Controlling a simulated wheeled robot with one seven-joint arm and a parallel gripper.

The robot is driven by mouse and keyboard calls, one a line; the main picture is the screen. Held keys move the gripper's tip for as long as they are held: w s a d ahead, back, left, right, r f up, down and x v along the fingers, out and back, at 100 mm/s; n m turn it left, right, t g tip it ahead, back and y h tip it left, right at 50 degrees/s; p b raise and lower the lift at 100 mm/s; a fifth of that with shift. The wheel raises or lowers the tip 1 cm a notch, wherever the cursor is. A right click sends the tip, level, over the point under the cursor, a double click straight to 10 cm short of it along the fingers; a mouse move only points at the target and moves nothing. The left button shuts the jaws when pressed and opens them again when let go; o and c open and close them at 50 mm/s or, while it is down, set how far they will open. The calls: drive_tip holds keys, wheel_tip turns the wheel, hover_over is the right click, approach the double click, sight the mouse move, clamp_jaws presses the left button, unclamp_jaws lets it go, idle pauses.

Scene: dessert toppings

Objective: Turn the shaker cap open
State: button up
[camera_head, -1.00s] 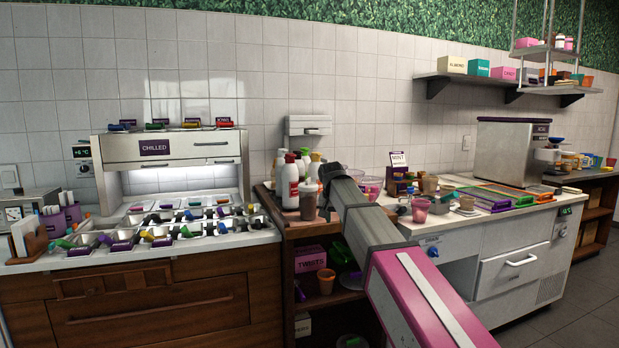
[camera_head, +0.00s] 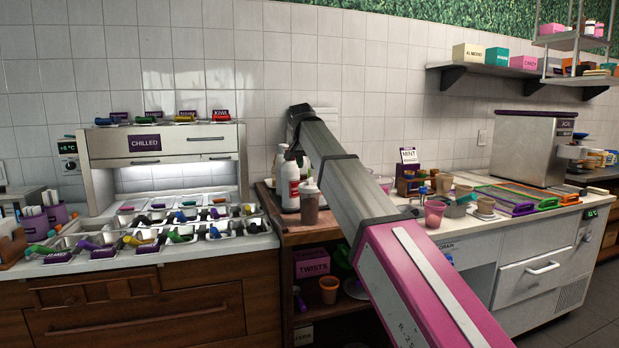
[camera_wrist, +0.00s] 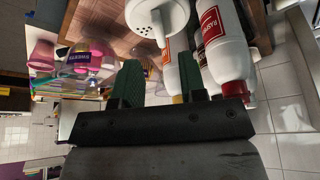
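The shaker (camera_head: 309,207) stands upright near the front of the wooden counter, a clear jar with brown contents and a pale cap (camera_head: 309,187). In the wrist view the white shaker cap (camera_wrist: 157,17) is at the top edge, dotted with small holes. My gripper (camera_wrist: 157,66) shows two green fingers spread apart with nothing between them. The cap lies just beyond the fingertips and looks apart from them. In the head view my arm covers most of my gripper. I cannot tell how far the cap is turned.
White bottles with red labels (camera_head: 290,186) stand right beside the shaker, and one bottle (camera_wrist: 222,42) is close to the right finger in the wrist view. Cups (camera_head: 434,212) and toppings crowd the counter to the right. The chilled topping unit (camera_head: 160,145) is at the left.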

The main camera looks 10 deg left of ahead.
sight(309, 179)
drive_tip(key=shift+x, duration=2.95)
clamp_jaws()
